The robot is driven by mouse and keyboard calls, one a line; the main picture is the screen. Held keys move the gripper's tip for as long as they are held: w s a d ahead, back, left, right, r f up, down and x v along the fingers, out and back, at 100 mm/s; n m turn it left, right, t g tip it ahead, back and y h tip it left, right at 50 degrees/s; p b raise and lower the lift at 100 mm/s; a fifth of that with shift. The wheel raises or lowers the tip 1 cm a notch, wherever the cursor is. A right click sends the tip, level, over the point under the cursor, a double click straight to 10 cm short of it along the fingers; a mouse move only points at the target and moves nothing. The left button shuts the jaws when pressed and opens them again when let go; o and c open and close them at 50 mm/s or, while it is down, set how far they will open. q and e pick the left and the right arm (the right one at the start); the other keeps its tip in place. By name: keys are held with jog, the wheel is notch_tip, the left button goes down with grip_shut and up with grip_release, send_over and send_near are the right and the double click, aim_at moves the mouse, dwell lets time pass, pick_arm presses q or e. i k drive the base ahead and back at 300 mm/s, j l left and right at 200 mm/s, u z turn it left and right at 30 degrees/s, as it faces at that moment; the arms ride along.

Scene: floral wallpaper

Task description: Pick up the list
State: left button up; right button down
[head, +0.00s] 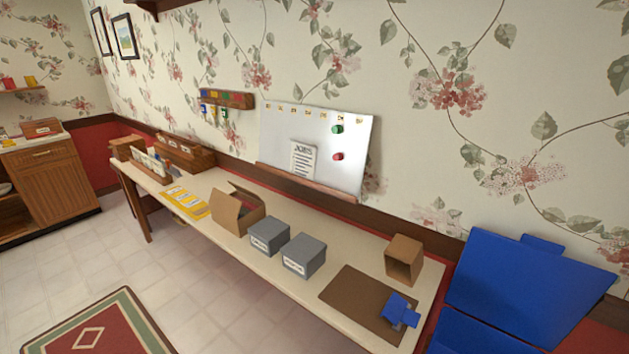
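The list (303,160) is a white sheet with a dark heading and lines of print, too small to read fully. I see neither my left nor my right gripper in the head view.
A long table (260,283) runs below the board. It carries an open cardboard box (227,214), two grey boxes (304,255), a brown box (404,259) and a brown mat (350,297) with a small blue object (400,310). Large blue panels (525,280) stand at right.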

aim_at(304, 155)
jog(key=i+j+z, duration=0.15)
jog(key=j, duration=0.5)
jog(key=i+j+z, duration=0.15)
jog(key=i+j, duration=0.2)
jog(key=j, duration=0.35)
jog(key=i+j+z, duration=0.15)
jog(key=j, duration=0.55)
jog(key=i+j+z, duration=0.15)
jog(key=j, duration=0.6)
jog(key=i+j+z, duration=0.15)
jog(key=j, duration=0.6)
jog(key=j+z, duration=0.15)
jog(key=j, duration=0.6)
